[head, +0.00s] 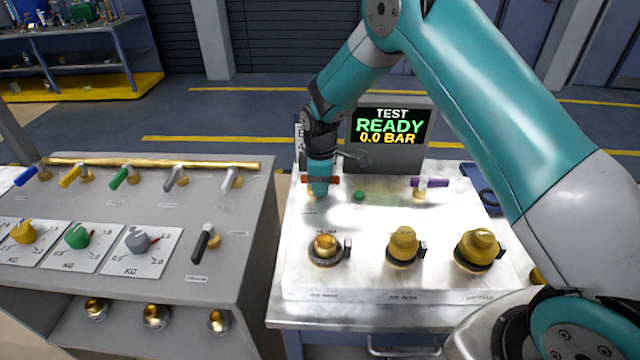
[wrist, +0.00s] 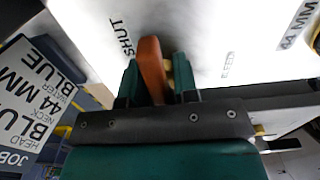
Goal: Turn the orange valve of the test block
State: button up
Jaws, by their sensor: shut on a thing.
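The orange valve handle (head: 331,180) is at the back left of the white test block (head: 375,285). In the head view it lies roughly left to right, across the line of my arm. The word SHUT is printed beside the handle. The display (head: 390,126) behind the block reads TEST READY, 0.0 BAR.
A purple-handled valve (head: 430,183) and a green button (head: 358,196) are to the right on the block. Several brass fittings (head: 403,244) stand along its front. A grey panel (head: 110,250) with coloured valve handles and knobs stands to the left, across a gap.

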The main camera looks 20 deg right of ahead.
jog(key=shift+r, duration=0.1)
jog(key=o, duration=0.9)
notch_tip(320, 180, up, 17)
jog(key=b, duration=0.3)
jog(key=shift+r, duration=0.2)
